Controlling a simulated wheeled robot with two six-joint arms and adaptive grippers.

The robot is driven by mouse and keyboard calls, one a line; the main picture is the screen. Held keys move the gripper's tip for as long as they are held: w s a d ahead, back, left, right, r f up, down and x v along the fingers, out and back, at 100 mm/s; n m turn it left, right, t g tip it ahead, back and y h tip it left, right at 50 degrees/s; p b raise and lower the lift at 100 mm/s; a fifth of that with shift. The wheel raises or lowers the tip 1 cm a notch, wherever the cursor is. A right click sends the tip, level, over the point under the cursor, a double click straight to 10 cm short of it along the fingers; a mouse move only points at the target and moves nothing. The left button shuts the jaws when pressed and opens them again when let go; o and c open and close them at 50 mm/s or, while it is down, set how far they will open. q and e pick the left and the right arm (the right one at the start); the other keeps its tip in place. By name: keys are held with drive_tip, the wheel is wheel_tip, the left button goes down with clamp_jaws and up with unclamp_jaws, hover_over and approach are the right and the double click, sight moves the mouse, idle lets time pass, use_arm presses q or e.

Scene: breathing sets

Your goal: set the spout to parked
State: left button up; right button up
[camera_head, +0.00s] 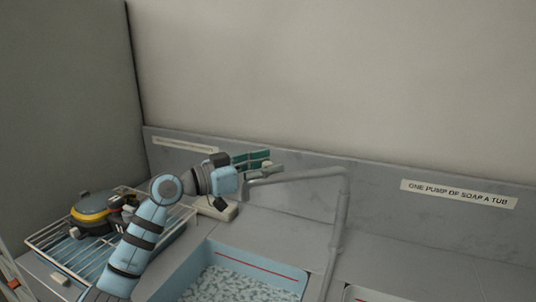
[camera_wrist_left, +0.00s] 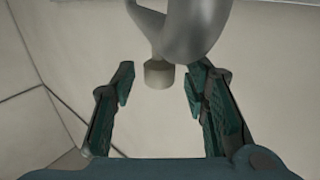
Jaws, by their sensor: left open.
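The grey spout (camera_head: 300,175) runs left from the top of its upright pipe (camera_head: 339,222), over the back of the blue-walled tub. Its outer end lies close to my left gripper (camera_head: 262,161), whose teal fingers are spread. In the left wrist view the spout (camera_wrist_left: 190,35) comes in from the top, and its pale round tip (camera_wrist_left: 159,75) appears between the two open fingertips of the left gripper (camera_wrist_left: 160,82). I see no contact, and the depth between tip and fingers is hard to tell. My right gripper is not in view.
A wire rack (camera_head: 62,240) holding a yellow and dark device (camera_head: 92,213) stands at the left. The blue tub (camera_head: 207,262) holds a speckled surface. A pale block (camera_head: 216,209) sits below the gripper.

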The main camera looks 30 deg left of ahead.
use_arm(q)
drive_tip(key=shift+w+d, duration=0.2)
drive_tip(key=shift+w, duration=0.1)
drive_tip(key=shift+s, duration=0.1)
drive_tip(key=shift+c, duration=0.2)
clamp_jaws()
